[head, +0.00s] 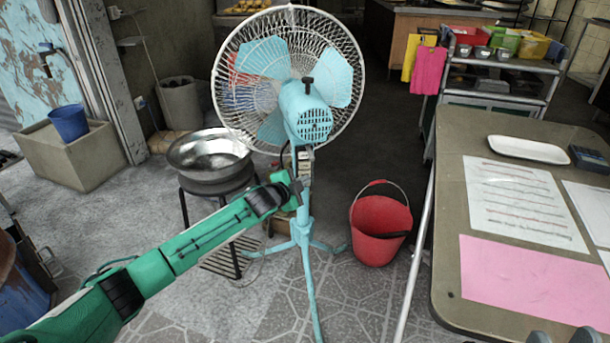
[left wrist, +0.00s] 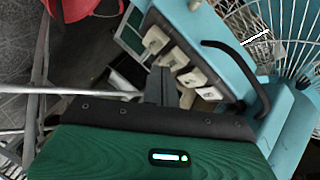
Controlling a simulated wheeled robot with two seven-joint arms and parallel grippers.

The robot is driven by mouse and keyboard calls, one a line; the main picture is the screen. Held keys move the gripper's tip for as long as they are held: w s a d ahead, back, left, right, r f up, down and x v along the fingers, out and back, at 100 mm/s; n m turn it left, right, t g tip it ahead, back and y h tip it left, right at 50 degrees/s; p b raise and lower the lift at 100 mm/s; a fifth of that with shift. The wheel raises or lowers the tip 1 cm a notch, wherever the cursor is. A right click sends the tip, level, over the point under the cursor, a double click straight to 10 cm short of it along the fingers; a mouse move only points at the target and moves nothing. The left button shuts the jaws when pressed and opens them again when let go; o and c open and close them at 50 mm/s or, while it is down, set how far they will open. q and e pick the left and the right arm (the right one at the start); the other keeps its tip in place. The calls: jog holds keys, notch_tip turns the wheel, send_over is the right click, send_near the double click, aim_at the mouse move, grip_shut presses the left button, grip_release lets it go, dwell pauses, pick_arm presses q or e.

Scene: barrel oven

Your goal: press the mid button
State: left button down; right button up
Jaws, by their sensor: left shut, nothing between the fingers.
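A pale blue standing fan (head: 305,110) with a white wire cage stands in the middle of the head view. Its control box (head: 304,160) is on the post below the motor. In the left wrist view the box shows a slanted row of several cream buttons, with a middle one (left wrist: 174,59) near my fingertips. My left gripper (head: 297,186) is shut and empty, close to the box; its dark fingers (left wrist: 161,72) point at the button row. Contact with a button cannot be told.
A metal bowl (head: 209,157) on a stand is left of the fan. A red bucket (head: 379,228) is on the floor to its right. A table (head: 448,204) with papers and a white tray (head: 528,149) fills the right side.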

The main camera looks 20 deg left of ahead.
pick_arm(q)
jog(key=shift+w+a, duration=0.2)
jog(key=shift+w, duration=0.15)
dwell(0.5)
dwell(0.3)
jog(key=shift+s+d+p, duration=0.4)
jog(key=shift+s+p, duration=0.35)
jog(key=s+p, duration=0.1)
jog(key=s+d+p, duration=0.1)
jog(key=s, duration=0.1)
jog(key=s+d+p, duration=0.1)
jog(key=shift+s+d, duration=0.15)
jog(key=shift+s, duration=0.1)
